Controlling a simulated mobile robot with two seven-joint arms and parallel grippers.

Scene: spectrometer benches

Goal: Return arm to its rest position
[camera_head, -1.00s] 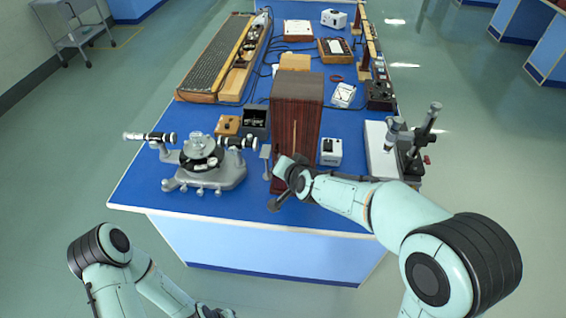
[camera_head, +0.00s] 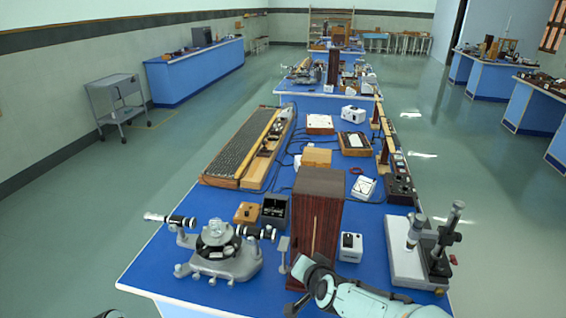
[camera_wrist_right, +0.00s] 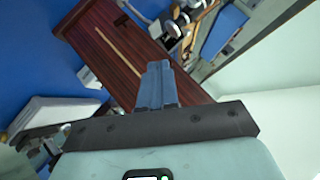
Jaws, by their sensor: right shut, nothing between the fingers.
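My right arm (camera_head: 375,300) comes in from the bottom right in the head view. Its gripper (camera_head: 308,272) is in front of the lower part of the tall dark-wood box on the blue bench. In the right wrist view the fingers of the gripper (camera_wrist_right: 157,86) are together, with nothing between them. The wooden box (camera_wrist_right: 125,45) shows behind them there; I cannot tell whether they touch it. My left gripper is out of view; only a small dark bit of my left arm shows at the bottom edge.
The wooden box (camera_head: 319,205) stands near the front of the bench (camera_head: 165,268). A grey spectrometer (camera_head: 218,255) is to its left. A small white box (camera_head: 350,247) and a microscope stand (camera_head: 405,265) are to its right. A grey cart (camera_head: 118,103) stands on the floor at left.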

